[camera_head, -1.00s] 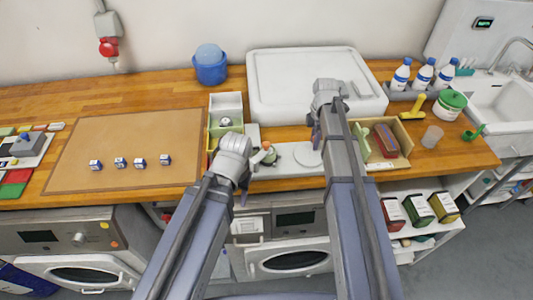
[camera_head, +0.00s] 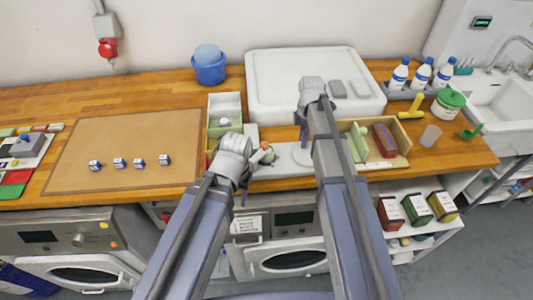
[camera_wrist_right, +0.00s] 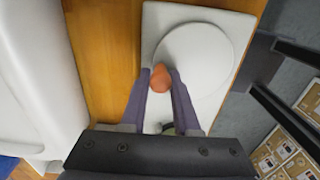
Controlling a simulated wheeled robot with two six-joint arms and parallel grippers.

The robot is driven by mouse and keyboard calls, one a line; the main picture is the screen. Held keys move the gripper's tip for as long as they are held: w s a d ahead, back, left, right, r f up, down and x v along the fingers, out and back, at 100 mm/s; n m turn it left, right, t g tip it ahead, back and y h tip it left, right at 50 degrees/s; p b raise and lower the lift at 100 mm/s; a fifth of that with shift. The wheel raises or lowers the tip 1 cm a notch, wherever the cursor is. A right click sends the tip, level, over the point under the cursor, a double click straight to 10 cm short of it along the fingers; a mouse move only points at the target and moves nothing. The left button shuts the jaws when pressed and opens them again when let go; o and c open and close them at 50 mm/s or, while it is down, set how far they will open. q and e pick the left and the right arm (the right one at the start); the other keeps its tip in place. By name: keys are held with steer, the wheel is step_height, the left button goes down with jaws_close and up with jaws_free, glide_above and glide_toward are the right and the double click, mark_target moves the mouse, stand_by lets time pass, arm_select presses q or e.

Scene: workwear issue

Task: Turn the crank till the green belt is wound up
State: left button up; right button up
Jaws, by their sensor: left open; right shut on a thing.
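A pale grey crank device (camera_head: 285,172) lies along the table's front edge. Its round disc (camera_wrist_right: 195,58) fills the right wrist view's middle, with an orange knob (camera_wrist_right: 160,78) at the disc's edge. My right gripper (camera_wrist_right: 157,82) is shut on this knob; its blue fingers stand on both sides. My left gripper (camera_head: 250,163) is open, close beside another small orange part (camera_head: 266,147) and a greenish round part (camera_head: 268,158) at the device's left end. I cannot tell how much green belt is wound.
A white basin (camera_head: 270,75) stands behind the device. A wooden tray (camera_head: 402,148) with a green piece and a dark red block is to the right. A brown mat (camera_head: 125,135) with several small boxes lies left. A blue bucket (camera_head: 209,72) stands at the back.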

mark_target(298, 151)
steer(key=shift+o, duration=0.6)
steer(key=shift+s+a, duration=0.75)
steer(key=shift+a, duration=0.15)
steer(key=o, duration=0.4)
steer(key=shift+s+a, duration=0.2)
steer(key=shift+s, duration=0.6)
steer(key=o, duration=0.4)
steer(key=shift+d, duration=0.1)
steer(key=shift+c, duration=0.6)
step_height(298, 151, up, 4)
steer(key=p, duration=0.3)
steer(key=shift+f, duration=0.25)
step_height(298, 151, up, 5)
steer(key=p, duration=0.5)
steer(key=shift+w+f, duration=0.15)
steer(key=shift+f, duration=0.05)
